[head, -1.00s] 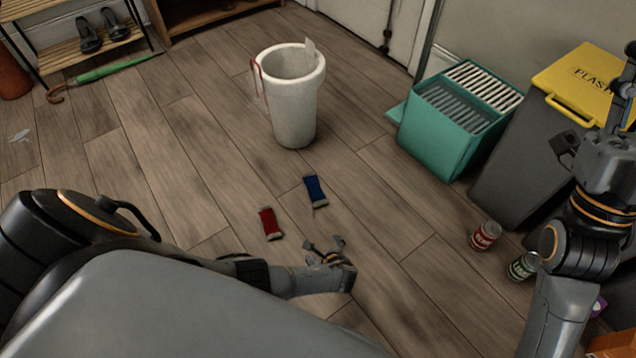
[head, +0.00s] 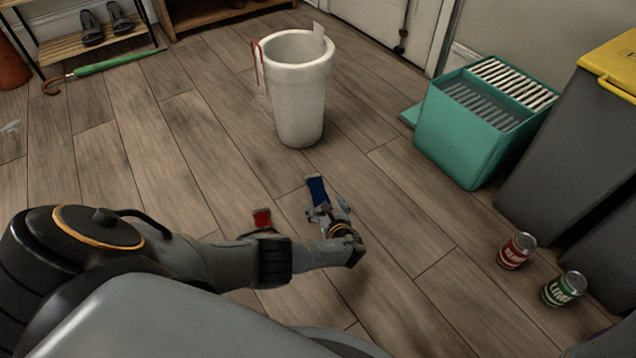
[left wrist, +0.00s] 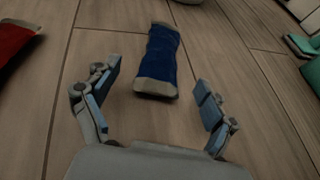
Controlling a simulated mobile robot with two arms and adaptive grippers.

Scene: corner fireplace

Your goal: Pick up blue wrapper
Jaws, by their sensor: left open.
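The blue wrapper (head: 317,190) lies flat on the wooden floor in front of the white bin, with pale ends. In the head view its near end is partly hidden by my left gripper (head: 328,215). In the left wrist view the blue wrapper (left wrist: 160,62) is just beyond the open fingers of my left gripper (left wrist: 157,98), roughly centred between them. The fingers are apart with nothing between them, and I see no contact with the wrapper. My right gripper is not in view.
A red wrapper (head: 262,218) lies to the left, partly behind my left arm. A white bin (head: 299,100) stands beyond. A teal crate (head: 460,145), a red can (head: 517,250) and a green can (head: 563,288) are at right. Floor around the blue wrapper is clear.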

